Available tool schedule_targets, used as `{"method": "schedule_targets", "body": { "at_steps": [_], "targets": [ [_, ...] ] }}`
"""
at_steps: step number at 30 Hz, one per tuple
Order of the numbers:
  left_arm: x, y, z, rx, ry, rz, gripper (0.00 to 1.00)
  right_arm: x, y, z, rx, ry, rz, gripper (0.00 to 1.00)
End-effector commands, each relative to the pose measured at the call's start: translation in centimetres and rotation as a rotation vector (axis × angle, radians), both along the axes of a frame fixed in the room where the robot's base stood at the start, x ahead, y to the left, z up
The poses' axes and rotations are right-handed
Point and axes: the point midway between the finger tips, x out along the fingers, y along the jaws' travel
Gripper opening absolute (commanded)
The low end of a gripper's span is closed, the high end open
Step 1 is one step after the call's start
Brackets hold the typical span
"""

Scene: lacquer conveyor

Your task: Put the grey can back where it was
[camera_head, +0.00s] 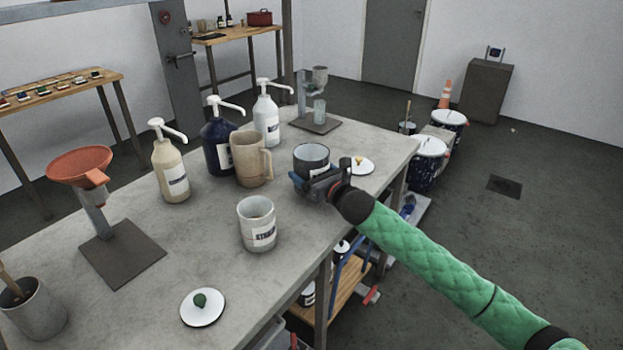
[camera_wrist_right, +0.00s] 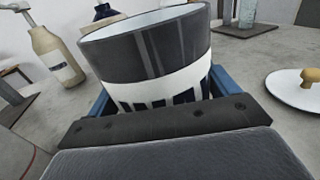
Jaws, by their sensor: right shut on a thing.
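The grey can (camera_head: 312,156) is a dark grey open can with a white label band, near the right side of the table (camera_head: 215,236). My right gripper (camera_head: 312,182) reaches in from the right and is shut on the grey can, which looks upright. The wrist view shows the can (camera_wrist_right: 150,50) close up between the blue fingers of my right gripper (camera_wrist_right: 155,95). Whether the can's base touches the table is hidden by the gripper. My left gripper is not in view.
A beige jug (camera_head: 250,160) and pump bottles (camera_head: 218,135) stand left of the can. A white labelled can (camera_head: 257,226) stands in front. White lids lie at right (camera_head: 362,167) and front (camera_head: 202,312). A funnel stand (camera_head: 107,254) is at left. Bare tabletop lies between them.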

Motion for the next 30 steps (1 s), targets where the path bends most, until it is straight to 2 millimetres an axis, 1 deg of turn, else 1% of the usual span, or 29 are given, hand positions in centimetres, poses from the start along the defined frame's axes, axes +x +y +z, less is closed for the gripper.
{"method": "schedule_targets", "body": {
  "at_steps": [1,6,19,20,21,22,30],
  "targets": [
    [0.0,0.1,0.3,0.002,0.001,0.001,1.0,-0.1,0.0,-0.6,0.003,0.003,-0.001,0.47],
    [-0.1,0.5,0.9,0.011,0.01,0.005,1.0,0.0,0.0,-2.2,0.002,0.001,0.0,0.47],
    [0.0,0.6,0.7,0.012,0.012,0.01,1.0,0.0,0.0,-2.7,0.0,-0.001,0.0,0.47],
    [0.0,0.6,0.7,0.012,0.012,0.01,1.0,0.0,0.0,-2.8,0.0,-0.001,0.0,0.9],
    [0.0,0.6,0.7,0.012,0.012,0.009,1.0,0.0,0.0,-2.7,0.001,-0.001,0.0,0.98],
    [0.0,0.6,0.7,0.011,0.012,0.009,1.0,0.0,0.0,-2.7,0.001,-0.001,0.0,1.0],
    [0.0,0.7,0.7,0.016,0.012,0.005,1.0,0.0,0.0,-2.4,0.001,0.0,0.0,1.0]
  ]
}}
